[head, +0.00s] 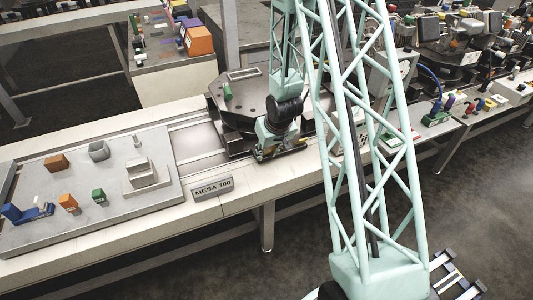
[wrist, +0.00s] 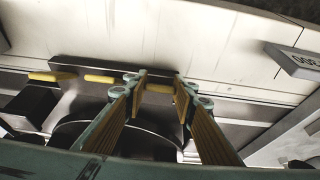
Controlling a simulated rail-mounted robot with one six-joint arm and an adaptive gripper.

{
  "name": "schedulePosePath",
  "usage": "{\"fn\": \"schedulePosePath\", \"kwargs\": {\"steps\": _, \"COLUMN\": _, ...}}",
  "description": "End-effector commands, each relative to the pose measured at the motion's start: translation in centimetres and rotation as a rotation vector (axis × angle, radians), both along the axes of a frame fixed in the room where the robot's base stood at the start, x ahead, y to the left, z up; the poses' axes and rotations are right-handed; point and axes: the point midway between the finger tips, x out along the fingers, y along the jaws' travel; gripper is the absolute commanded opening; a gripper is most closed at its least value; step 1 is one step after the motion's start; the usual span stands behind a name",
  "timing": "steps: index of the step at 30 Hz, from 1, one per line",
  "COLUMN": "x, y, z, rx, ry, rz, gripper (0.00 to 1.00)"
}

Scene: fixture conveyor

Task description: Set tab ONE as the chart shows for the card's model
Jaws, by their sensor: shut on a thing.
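The card (head: 212,188) stands at the bench's front edge and reads MESA 300; part of it shows upside down in the wrist view (wrist: 302,62). My gripper (head: 280,157) is low at the front of the dark fixture (head: 222,112). In the wrist view my gripper (wrist: 160,82) has its fingers on either side of a yellow tab (wrist: 159,89) and is shut on it. Two more yellow tabs, a middle one (wrist: 100,79) and an outer one (wrist: 50,76), lie in a row to the left. No tab label is readable. I cannot make out the chart.
A grey plate (head: 110,200) at left carries several small blocks and a stepped grey piece (head: 145,178). A green cylinder (head: 227,92) sits on the fixture's top. A side table (head: 165,55) with coloured boxes stands behind. The bench front around the card is mostly clear.

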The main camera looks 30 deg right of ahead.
Motion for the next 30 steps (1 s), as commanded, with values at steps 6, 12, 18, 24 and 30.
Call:
{"fn": "schedulePosePath", "kwargs": {"steps": 6, "x": 0.02, "y": 0.0, "z": 0.04, "rx": 0.0, "ry": 0.003, "rz": 0.0, "gripper": 0.14}}
{"fn": "schedulePosePath", "kwargs": {"steps": 12, "x": 0.1, "y": 0.0, "z": 0.12, "rx": 0.002, "ry": 0.01, "rz": 0.0, "gripper": 0.14}}
{"fn": "schedulePosePath", "kwargs": {"steps": 18, "x": 0.2, "y": 0.02, "z": 0.18, "rx": 0.005, "ry": 0.025, "rz": 0.001, "gripper": 0.14}}
{"fn": "schedulePosePath", "kwargs": {"steps": 24, "x": 0.29, "y": 0.05, "z": 0.29, "rx": 0.008, "ry": 0.043, "rz": 0.001, "gripper": 0.14}}
{"fn": "schedulePosePath", "kwargs": {"steps": 30, "x": 0.42, "y": 0.05, "z": 0.34, "rx": 0.011, "ry": 0.064, "rz": 0.002, "gripper": 0.14}}
